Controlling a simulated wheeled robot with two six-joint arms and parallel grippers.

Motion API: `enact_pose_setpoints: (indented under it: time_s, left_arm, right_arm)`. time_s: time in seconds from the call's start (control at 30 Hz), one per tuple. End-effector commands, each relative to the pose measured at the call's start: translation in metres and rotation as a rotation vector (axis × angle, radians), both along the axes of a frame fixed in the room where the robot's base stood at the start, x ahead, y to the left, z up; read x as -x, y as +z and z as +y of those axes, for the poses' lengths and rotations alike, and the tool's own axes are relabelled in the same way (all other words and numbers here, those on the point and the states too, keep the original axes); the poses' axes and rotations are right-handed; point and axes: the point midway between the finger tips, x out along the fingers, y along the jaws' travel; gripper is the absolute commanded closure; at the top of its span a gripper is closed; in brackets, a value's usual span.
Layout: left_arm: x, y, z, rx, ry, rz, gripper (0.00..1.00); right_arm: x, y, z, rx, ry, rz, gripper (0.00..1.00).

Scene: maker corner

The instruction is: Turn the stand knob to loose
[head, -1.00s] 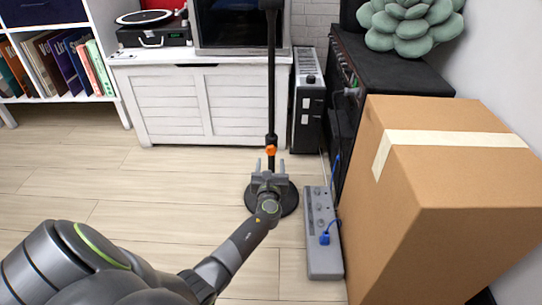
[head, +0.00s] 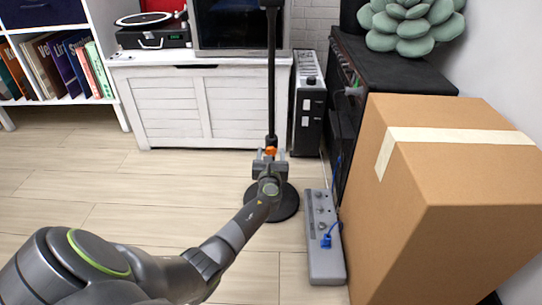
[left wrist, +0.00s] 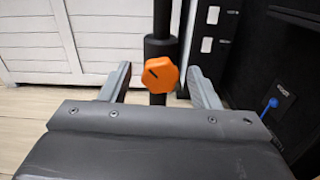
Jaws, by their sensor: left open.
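The orange stand knob (left wrist: 159,75) sits on the black stand pole (left wrist: 162,18), with a dark mark on its face. In the head view the knob (head: 270,151) shows just above my left gripper (head: 270,156). The stand's round black base (head: 288,205) rests on the floor, partly hidden by my arm. In the left wrist view my left gripper (left wrist: 158,84) is open, one finger on each side of the knob. Gaps show between the fingers and the knob, so it is not gripped. My right gripper is not in view.
A grey power strip (head: 324,240) with a blue plug lies on the floor right of the base. A large cardboard box (head: 400,230) stands at the right. A white cabinet (head: 205,110) is behind the pole. Floor to the left is clear.

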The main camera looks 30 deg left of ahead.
Motion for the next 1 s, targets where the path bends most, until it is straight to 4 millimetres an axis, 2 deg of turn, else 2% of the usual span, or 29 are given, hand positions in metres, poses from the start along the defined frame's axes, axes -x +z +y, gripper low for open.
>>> enact_pose_setpoints:
  time_s: [0.23, 0.6, 0.93, 1.0]
  left_arm:
    - [-0.0003, 0.0002, 0.0002, 0.0, 0.0, 0.0, 0.44]
    - [-0.0002, 0.0002, 0.0, 0.0, 0.0, 0.0, 0.89]
    - [-0.0001, -0.0007, 0.0001, 0.046, 0.0, -0.029, 0.89]
    - [0.0, -0.0012, 0.0002, 0.076, 0.0, -0.047, 0.89]
  right_arm:
    - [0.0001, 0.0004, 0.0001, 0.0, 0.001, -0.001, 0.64]
    - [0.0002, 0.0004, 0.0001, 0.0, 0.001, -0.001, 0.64]
    - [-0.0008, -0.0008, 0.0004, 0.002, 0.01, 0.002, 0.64]
    - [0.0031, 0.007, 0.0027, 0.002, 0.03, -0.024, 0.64]
